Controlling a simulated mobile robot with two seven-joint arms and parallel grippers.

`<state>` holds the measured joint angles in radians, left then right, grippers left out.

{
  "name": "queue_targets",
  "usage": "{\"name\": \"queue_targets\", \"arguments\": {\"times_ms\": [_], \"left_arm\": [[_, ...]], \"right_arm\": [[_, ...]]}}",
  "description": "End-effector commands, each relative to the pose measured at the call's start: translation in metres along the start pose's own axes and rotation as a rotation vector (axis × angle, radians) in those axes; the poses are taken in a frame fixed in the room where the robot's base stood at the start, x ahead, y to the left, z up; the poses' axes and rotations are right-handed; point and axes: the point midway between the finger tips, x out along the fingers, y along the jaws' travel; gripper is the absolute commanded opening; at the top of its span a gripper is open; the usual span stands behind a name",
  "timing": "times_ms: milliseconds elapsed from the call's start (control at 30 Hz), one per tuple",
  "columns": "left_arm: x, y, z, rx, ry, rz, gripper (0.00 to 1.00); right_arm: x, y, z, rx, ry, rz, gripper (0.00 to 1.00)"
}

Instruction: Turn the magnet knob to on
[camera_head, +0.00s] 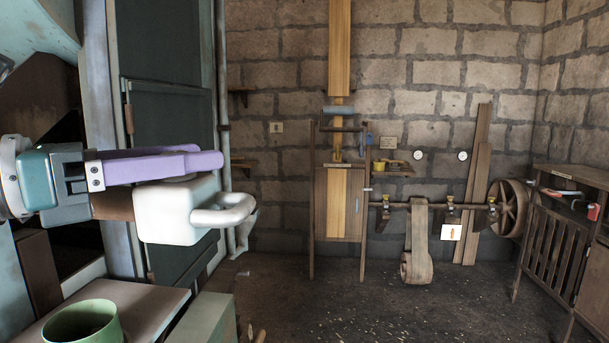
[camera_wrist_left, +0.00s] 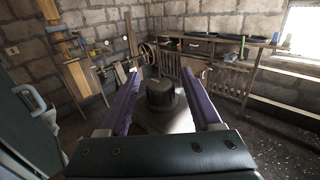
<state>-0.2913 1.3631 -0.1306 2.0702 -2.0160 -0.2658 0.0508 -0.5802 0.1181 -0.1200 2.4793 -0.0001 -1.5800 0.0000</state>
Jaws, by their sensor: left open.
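My left gripper (camera_head: 208,156) comes in from the left with purple fingers pointing right. In the left wrist view the fingers (camera_wrist_left: 160,76) are apart, with nothing seen clamped between them. A dark round knob-like cylinder (camera_wrist_left: 160,94) on a paler round base shows between and beyond the fingers there. I cannot tell whether it is the magnet knob; no on mark is readable. In the head view a white rounded block (camera_head: 180,210) with a pale loop handle (camera_head: 225,210) shows just below the fingers. I cannot tell whether they touch. My right gripper is not in view.
A dark green door (camera_head: 165,120) stands behind the gripper. A green bowl (camera_head: 83,322) sits on a bench at lower left. A belt shaft (camera_head: 470,206) with a large wheel (camera_head: 508,207) runs along the back wall. A workbench (camera_head: 575,178) stands at right.

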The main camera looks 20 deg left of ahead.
Motion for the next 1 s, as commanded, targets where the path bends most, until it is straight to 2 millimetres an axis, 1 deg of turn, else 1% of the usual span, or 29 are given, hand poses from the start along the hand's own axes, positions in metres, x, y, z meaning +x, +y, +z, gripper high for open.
{"name": "queue_targets", "arguments": {"times_ms": [33, 400, 767, 800, 1000], "left_arm": [[0.004, 0.0, 0.0, 0.001, -0.007, 0.001, 0.65], [0.023, 0.0, 0.001, -0.001, -0.003, 0.001, 0.65], [0.026, 0.0, 0.0, -0.001, 0.0, 0.0, 0.65], [0.026, 0.0, 0.0, -0.001, 0.0, 0.0, 0.64], [0.025, 0.0, 0.0, -0.001, 0.0, 0.0, 0.42]], "right_arm": [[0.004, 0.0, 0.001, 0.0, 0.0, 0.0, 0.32], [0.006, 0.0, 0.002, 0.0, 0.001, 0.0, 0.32], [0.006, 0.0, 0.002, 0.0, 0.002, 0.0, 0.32], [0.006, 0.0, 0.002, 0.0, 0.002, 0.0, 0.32], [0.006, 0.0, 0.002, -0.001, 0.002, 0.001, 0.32]]}}
